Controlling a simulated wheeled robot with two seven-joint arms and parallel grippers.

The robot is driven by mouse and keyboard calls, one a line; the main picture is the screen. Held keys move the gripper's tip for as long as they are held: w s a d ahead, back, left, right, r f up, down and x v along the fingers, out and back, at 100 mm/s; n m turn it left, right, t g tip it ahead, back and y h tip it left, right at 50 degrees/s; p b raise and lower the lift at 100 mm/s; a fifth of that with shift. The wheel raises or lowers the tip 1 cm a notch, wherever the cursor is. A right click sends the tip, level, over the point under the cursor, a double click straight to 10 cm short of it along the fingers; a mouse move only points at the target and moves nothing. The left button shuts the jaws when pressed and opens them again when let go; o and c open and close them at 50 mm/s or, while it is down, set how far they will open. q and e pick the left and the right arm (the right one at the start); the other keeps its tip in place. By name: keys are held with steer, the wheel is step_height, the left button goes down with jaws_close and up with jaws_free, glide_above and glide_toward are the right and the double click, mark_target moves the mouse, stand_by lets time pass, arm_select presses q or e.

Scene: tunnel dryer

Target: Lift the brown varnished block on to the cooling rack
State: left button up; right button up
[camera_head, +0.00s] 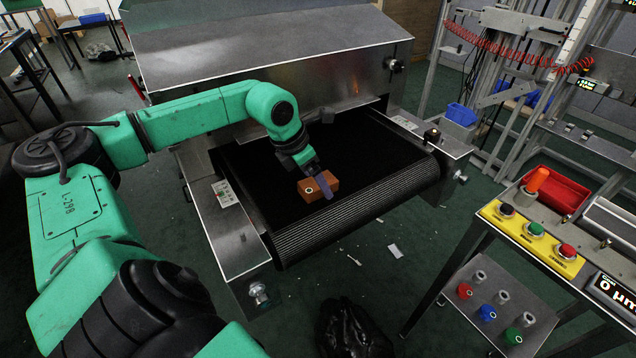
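The brown varnished block (309,192) is an orange-brown box with a small round pale mark on its front face. It sits on the black belt (365,160) of the tunnel dryer, near the belt's front end. My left gripper (322,184) reaches down over the block from above, and one blue-grey finger crosses in front of it. The other finger is hidden, so I cannot tell whether it grips the block. My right gripper is not in view. A tall grey metal frame with shelves (592,143) stands at the right; I cannot tell whether it is the cooling rack.
The dryer's metal hood (270,55) rises behind the belt. At the lower right is a bench with a yellow button panel (530,231) and a red tray (556,190). A blue bin (461,114) is beside the frame. A crumpled black object (352,330) lies at the bottom.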

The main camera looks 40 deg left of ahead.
arm_select(q)
steer(key=shift+w+f, duration=0.35)
steer(key=shift+f, duration=0.25)
steer(key=shift+s+r, duration=0.1)
steer(key=shift+r, duration=0.05)
jaws_close()
